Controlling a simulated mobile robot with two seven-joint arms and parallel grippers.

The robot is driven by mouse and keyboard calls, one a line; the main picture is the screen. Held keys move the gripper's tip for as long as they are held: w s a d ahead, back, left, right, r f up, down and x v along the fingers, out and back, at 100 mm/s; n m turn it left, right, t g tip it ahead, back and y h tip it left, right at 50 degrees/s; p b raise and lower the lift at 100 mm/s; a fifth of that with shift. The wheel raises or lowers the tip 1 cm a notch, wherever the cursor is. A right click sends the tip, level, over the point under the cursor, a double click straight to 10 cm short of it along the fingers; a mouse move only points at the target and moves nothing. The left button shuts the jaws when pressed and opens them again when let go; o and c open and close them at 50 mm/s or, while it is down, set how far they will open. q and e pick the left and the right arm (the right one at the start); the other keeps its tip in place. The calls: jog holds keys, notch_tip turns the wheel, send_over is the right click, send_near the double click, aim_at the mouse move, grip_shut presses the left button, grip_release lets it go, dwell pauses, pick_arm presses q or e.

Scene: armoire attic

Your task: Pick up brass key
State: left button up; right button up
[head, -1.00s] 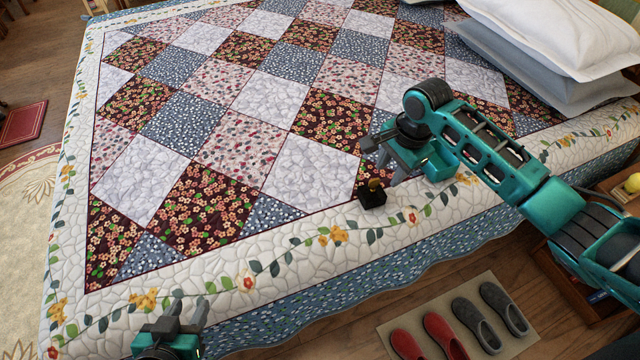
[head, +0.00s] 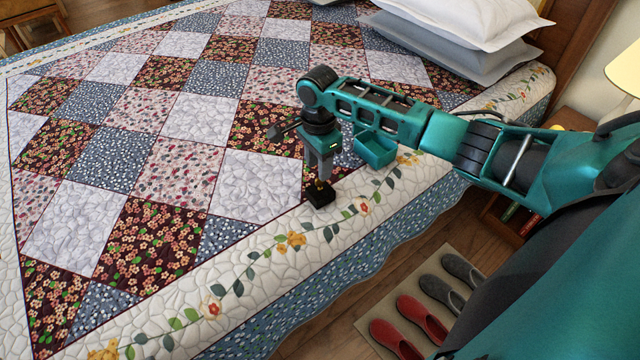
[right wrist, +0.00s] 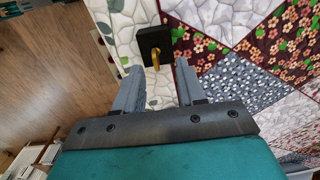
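The brass key (head: 321,184) stands up from a small black block (head: 321,196) on the quilted bed near its front edge. In the right wrist view the key (right wrist: 155,58) shows as a gold piece on the black block (right wrist: 152,38), just beyond the fingertips and between their lines. My right gripper (head: 319,172) points down right at the key in the head view. In the right wrist view its two fingers (right wrist: 158,72) are apart with nothing between them. My left gripper is out of view.
The patchwork quilt (head: 187,115) is bare around the block. White and grey pillows (head: 460,20) lie at the bed's far right. Red and grey slippers (head: 423,318) lie on a mat on the floor by the bed. A lamp (head: 625,68) stands at the right.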

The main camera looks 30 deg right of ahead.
aim_at(320, 187)
jog(key=f, duration=0.4)
jog(key=shift+s+f+b, duration=0.25)
jog(key=shift+s+b, duration=0.05)
jog(key=shift+b, duration=0.05)
jog(key=shift+c, duration=0.2)
grip_shut()
